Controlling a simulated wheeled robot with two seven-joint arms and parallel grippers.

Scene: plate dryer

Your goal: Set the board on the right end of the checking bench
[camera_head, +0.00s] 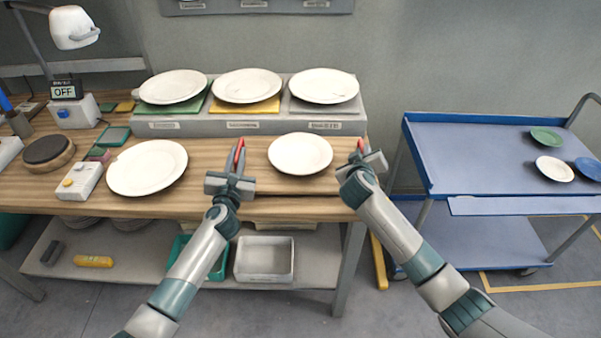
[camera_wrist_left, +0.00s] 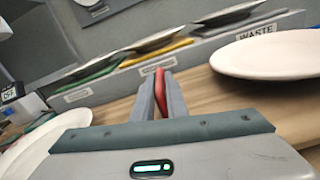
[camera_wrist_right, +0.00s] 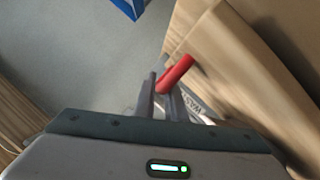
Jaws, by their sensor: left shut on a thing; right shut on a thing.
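The board (camera_head: 325,183) is light wood with a red handle at each end. It is at the right end of the wooden checking bench (camera_head: 200,203), with a white plate (camera_head: 300,154) lying on it. My left gripper (camera_head: 239,160) is shut on the left red handle (camera_wrist_left: 160,92). My right gripper (camera_head: 361,158) is shut on the right red handle (camera_wrist_right: 176,73). The board looks about level in the head view. I cannot tell whether its underside touches the bench. The board (camera_wrist_right: 228,70) also shows in the right wrist view.
Behind the board, a grey ledge (camera_head: 215,126) carries three plates on green, yellow and grey pads. Another white plate (camera_head: 147,167) lies on the bench to the left. A blue cart (camera_head: 470,160) with small discs stands to the right, across a gap.

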